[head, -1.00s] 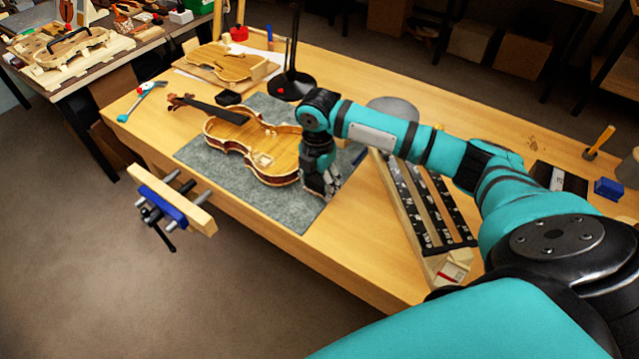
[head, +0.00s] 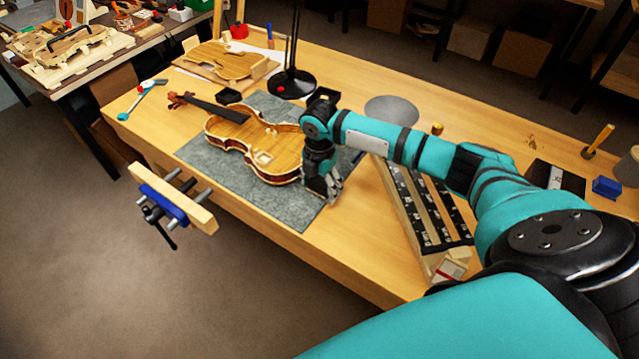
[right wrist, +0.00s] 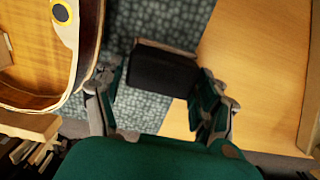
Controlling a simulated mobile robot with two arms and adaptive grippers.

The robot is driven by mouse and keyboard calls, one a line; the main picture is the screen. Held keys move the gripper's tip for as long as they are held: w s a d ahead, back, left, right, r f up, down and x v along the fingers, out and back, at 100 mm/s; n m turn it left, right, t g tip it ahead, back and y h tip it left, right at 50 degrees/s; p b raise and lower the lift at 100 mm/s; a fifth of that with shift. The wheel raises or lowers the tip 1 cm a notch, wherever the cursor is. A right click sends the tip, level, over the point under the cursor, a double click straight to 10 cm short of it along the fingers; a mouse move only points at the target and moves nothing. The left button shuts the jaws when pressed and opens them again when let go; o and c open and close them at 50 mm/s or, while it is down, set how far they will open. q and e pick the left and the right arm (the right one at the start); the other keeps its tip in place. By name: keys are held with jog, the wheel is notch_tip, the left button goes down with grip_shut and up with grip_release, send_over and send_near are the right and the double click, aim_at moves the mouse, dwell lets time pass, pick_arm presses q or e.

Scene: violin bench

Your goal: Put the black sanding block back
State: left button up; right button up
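The black sanding block (right wrist: 165,70) lies at the right edge of the grey mat in the right wrist view, between the two fingers of my right gripper (right wrist: 158,98). The fingers are apart, with a gap visible between the left finger and the block. In the head view my right gripper (head: 324,192) points down at the mat's right end, just right of the violin body (head: 262,142). It hides the block there. My left gripper is not in view.
The grey mat (head: 220,180) lies under the violin. A wooden rack with dark strips (head: 425,215) stands right of it. A black lamp base (head: 292,84) is behind. A vise (head: 172,205) sticks out at the front edge. Bare bench (head: 345,240) lies between mat and rack.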

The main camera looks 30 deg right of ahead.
aim_at(319, 184)
jog(key=shift+o, duration=0.8)
notch_tip(319, 184, up, 12)
jog(key=shift+r+b, duration=0.2)
jog(key=shift+b, duration=0.15)
